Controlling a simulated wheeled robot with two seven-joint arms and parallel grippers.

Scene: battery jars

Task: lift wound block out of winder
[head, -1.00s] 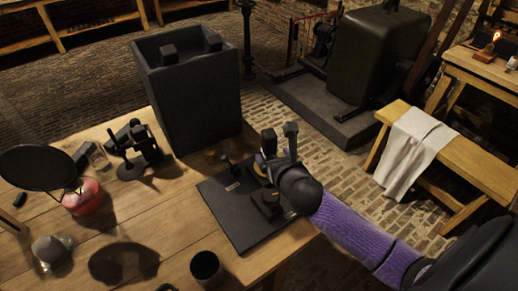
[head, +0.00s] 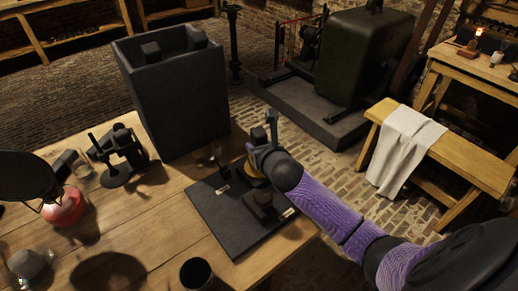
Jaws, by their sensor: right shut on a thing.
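The winder (head: 228,225) is a dark flat board with small posts and a dark round block on it, near the table's right edge. My right gripper (head: 258,150) is over the back part of the board, its arm in a purple sleeve coming from the right. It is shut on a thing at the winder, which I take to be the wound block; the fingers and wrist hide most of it. A yellowish round part (head: 256,180) shows just below the gripper. I cannot tell whether the held block is clear of the board.
A tall dark open box (head: 178,100) stands behind the winder. A small dark stand (head: 120,155), a red lamp-like pot (head: 65,207) and a dark cup (head: 197,273) are on the wooden table (head: 160,220). A bench with a white cloth (head: 405,150) stands right.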

